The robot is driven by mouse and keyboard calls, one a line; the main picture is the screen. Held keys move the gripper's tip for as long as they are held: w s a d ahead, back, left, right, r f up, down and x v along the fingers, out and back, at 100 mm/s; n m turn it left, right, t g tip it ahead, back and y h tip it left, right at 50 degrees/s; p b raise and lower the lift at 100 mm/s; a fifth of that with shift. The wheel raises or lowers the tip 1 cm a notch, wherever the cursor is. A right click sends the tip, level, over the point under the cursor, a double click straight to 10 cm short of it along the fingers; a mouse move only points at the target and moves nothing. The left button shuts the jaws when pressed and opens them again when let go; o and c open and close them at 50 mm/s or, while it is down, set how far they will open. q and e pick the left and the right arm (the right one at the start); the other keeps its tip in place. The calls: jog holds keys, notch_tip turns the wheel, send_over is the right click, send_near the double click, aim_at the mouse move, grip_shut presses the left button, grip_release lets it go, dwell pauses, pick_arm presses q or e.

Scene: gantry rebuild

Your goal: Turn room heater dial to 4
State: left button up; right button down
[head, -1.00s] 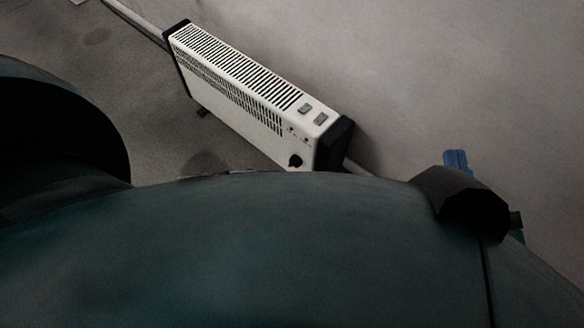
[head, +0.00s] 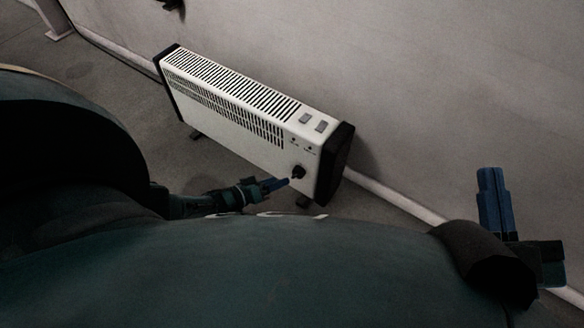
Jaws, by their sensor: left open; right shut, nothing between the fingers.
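The room heater (head: 225,120) is a long white box with black end caps and a slotted top, standing on the floor along the wall. Its black dial (head: 298,172) is on the front face near the right end. I cannot read any numbers around it. My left gripper (head: 286,182), with blue fingers, is just left of the dial and close to it. I cannot tell whether it touches the dial. It is open. My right gripper (head: 489,172) points upward at the right, well away from the heater, shut and empty.
Two grey switches (head: 313,122) sit on the heater's top near its right end. A pale wall (head: 430,80) with a white skirting (head: 395,203) runs behind the heater. A dark object (head: 171,4) is at the top edge. My own body fills the lower view.

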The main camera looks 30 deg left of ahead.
pick_arm(q)
jog(key=b+x, duration=0.2)
jog(key=x, duration=0.4)
jog(key=shift+w+b, duration=0.3)
pick_arm(e)
jog(key=r+n+y, duration=0.1)
jog(key=r+n+t+y, duration=0.1)
jog(key=r+n+y, duration=0.1)
jog(key=r+n, duration=0.1)
jog(key=shift+w+d+r+y, duration=0.15)
jog(key=shift+d+y, duration=0.1)
jog(key=shift+y, duration=0.15)
pick_arm(q)
jog(key=shift+d+f, duration=0.1)
jog(key=shift+d, duration=0.05)
jog(key=c, duration=0.9)
